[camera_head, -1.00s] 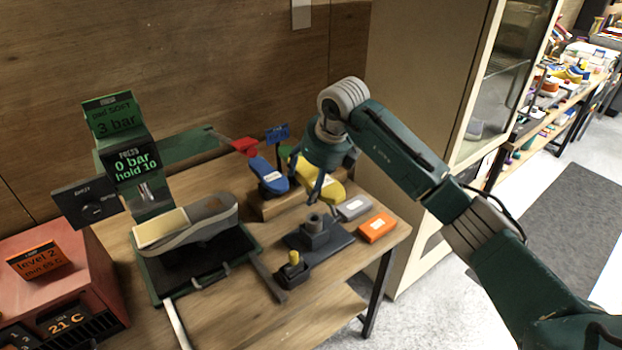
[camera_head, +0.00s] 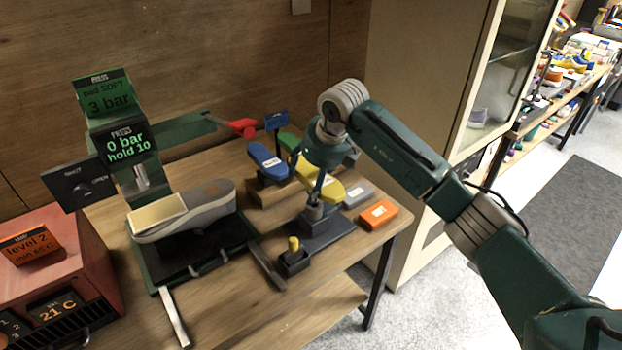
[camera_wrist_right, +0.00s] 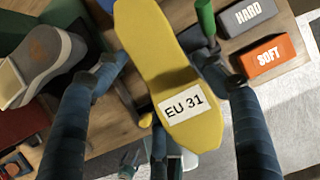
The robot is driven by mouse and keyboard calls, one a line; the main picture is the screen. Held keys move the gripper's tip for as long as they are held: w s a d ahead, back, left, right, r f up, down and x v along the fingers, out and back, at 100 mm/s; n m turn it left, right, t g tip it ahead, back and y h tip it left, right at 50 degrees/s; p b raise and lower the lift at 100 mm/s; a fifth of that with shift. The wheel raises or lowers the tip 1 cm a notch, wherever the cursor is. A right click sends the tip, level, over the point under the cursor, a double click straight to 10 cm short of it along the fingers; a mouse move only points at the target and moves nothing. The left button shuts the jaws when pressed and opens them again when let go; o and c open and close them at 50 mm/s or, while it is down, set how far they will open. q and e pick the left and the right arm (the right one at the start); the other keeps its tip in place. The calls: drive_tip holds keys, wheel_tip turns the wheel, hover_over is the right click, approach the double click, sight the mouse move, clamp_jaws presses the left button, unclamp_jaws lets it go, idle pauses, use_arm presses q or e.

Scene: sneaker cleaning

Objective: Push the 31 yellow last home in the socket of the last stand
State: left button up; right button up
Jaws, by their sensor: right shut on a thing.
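The yellow last (camera_head: 331,190), labelled EU 31, is partly hidden behind my right gripper (camera_head: 319,187) in the head view. In the right wrist view the yellow last (camera_wrist_right: 190,75) lies between the two fingers of my right gripper (camera_wrist_right: 165,68), which is shut on it. The last stand (camera_head: 338,238) is a dark flat base with a grey upright socket (camera_head: 313,217), directly below the gripper. A finger hides the socket's top, so I cannot tell how far the last is in it.
A grey HARD block (camera_head: 357,194) and an orange SOFT block (camera_head: 378,214) lie right of the stand. The press with a grey sneaker (camera_head: 205,210) stands left.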

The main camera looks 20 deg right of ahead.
drive_tip(key=shift+r+b, duration=0.1)
drive_tip(key=shift+b, duration=0.25)
idle(1.2)
drive_tip(key=shift+f+b, duration=1.7)
drive_tip(key=shift+f, duration=0.65)
drive_tip(key=o, duration=1.6)
drive_tip(key=shift+s, duration=0.1)
drive_tip(key=shift+r, duration=0.45)
drive_tip(key=v, duration=1.1)
drive_tip(key=shift+s, duration=0.2)
